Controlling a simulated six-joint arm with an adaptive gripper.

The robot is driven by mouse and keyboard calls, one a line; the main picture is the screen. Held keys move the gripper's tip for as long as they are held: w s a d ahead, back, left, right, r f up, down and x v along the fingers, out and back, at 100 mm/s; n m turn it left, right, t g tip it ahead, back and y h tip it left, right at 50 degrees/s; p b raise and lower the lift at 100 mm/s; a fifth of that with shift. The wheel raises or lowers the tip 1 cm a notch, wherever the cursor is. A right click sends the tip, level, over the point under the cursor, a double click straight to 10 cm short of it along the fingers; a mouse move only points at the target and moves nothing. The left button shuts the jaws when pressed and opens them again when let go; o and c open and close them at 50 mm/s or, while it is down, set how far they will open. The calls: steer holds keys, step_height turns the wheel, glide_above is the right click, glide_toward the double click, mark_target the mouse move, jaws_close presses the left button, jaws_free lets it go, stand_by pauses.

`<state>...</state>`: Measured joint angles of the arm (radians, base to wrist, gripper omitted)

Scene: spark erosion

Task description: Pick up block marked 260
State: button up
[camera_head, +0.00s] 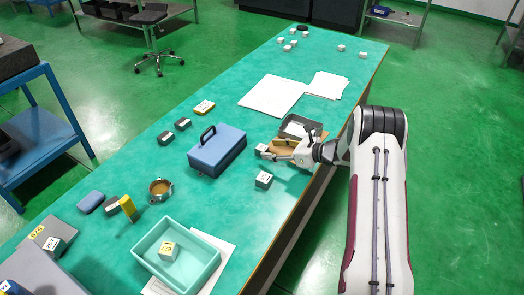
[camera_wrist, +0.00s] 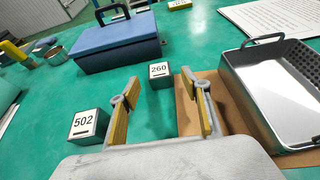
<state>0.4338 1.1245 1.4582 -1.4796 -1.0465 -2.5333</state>
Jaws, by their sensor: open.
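The block marked 260 (camera_wrist: 159,74) is a small dark grey cube with a white label on the green table. In the wrist view it sits just beyond my fingertips, roughly in line with the gap between them. In the head view a small block (camera_head: 262,150), apparently the same one, is just left of my gripper (camera_head: 277,150). My gripper's two yellow-padded fingers (camera_wrist: 158,84) are apart with nothing between them. Another block marked 502 (camera_wrist: 87,124) stands to the left of the left finger in the wrist view and also shows in the head view (camera_head: 263,181).
A blue box with a black handle (camera_wrist: 118,45) stands behind block 260. A metal tray (camera_wrist: 268,95) on brown board is close to the right finger. A teal bin (camera_head: 175,255) holding a block is at the table's near end. Green table shows between the blocks.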

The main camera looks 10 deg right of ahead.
mark_target(264, 148)
steer(key=shift+w+a+f, duration=0.1)
steer(key=shift+w+a, duration=0.05)
steer(key=shift+x, duration=2.4)
jaws_close()
